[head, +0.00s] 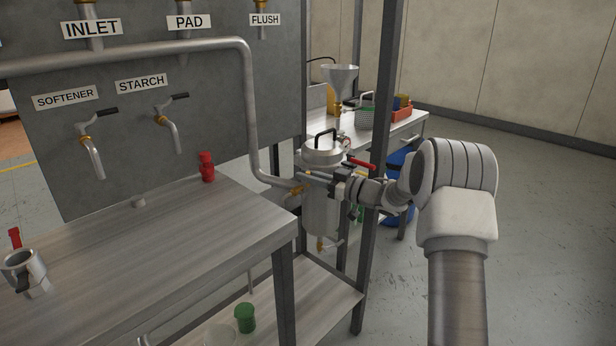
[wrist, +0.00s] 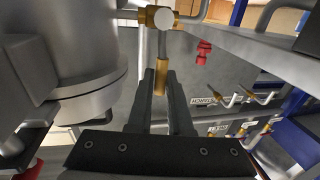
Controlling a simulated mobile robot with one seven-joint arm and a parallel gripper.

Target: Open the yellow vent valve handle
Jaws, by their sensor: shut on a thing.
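The handle in my gripper (wrist: 163,85) is a grey stem with a yellow-brass sleeve (wrist: 161,78), seen in the wrist view. The two dark fingers are shut on the sleeve, one on each side. The stem runs from a brass valve body (wrist: 160,18) with a pale round end. In the head view my gripper (head: 318,181) is at the side of the metal vessel (head: 322,212), by a brass fitting (head: 295,190) where the pipe meets it. The fingers cover much of the handle there. The vessel's wall (wrist: 60,45) stands left of the fingers in the wrist view.
A steel table (head: 190,235) with a red-handled item (head: 207,167) stands left of the vessel. A dark post (head: 380,130) rises close to my wrist. A red lever (head: 360,163) is near the vessel lid. Open floor lies to the right.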

